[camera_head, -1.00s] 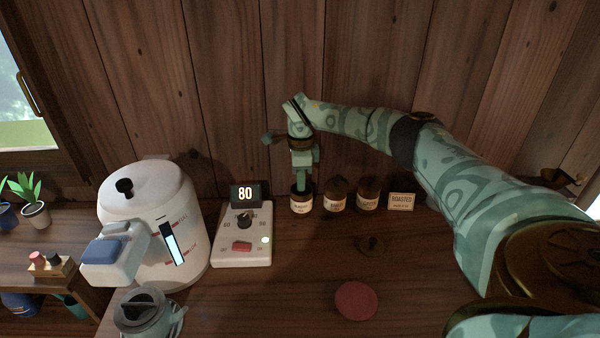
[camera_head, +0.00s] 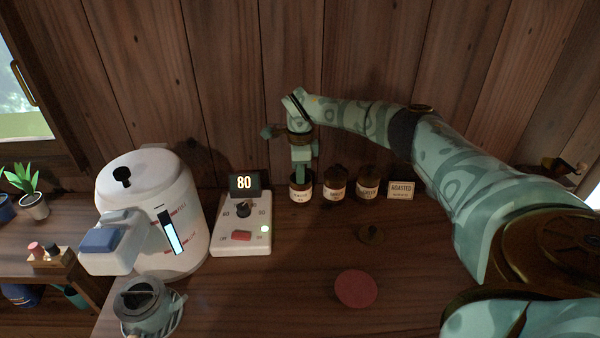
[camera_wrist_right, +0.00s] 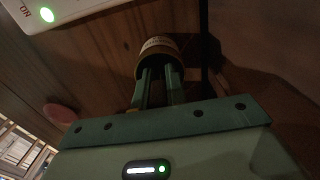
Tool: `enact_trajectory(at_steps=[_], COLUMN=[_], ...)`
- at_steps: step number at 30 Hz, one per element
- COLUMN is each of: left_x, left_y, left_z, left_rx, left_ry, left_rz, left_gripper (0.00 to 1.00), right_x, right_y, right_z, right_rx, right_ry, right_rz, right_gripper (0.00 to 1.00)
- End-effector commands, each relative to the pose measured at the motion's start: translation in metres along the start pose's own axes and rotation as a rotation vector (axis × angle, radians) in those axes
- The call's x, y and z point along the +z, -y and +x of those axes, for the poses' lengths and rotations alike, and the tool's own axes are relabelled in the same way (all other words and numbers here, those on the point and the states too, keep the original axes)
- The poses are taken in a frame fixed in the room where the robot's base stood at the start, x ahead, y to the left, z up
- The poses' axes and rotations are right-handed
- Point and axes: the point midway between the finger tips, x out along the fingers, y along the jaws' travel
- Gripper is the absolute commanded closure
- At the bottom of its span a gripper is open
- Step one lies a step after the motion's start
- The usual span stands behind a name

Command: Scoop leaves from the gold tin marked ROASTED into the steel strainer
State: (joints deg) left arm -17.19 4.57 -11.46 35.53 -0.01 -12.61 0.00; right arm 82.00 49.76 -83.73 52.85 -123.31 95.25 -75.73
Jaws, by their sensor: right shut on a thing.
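Three small dark tins with pale labels stand in a row by the wall: the left tin (camera_head: 301,193), the middle tin (camera_head: 335,190) and the right tin (camera_head: 367,188). Their label words are too small to read surely. A card reading ROASTED (camera_head: 401,190) stands right of them. My right gripper (camera_head: 301,178) points down at the left tin. In the wrist view its fingers reach into that tin's mouth (camera_wrist_right: 160,45). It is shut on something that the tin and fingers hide. A grey-green pot (camera_head: 146,307) stands front left; I cannot make out a strainer there. My left gripper is out of view.
A white kettle (camera_head: 180,215) and a white control panel (camera_head: 243,225) with a display reading 80 (camera_head: 244,184) stand left of the tins.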

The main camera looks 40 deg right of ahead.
Motion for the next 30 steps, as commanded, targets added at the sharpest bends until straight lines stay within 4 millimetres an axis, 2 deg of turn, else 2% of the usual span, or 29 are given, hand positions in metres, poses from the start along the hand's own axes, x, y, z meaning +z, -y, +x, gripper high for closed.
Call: enact_trajectory(at_steps=[8, 30], left_x=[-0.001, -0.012], left_y=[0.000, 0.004], left_z=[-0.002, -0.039], left_rx=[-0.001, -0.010], left_ry=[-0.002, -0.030], left_rz=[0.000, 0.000], left_gripper=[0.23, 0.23], right_x=[0.000, 0.000], right_y=[0.000, 0.000], right_z=[-0.004, -0.058], right_rx=[-0.001, -0.002], right_ry=[0.001, 0.001], right_rz=[0.000, -0.001], right_gripper=[1.00, 1.00])
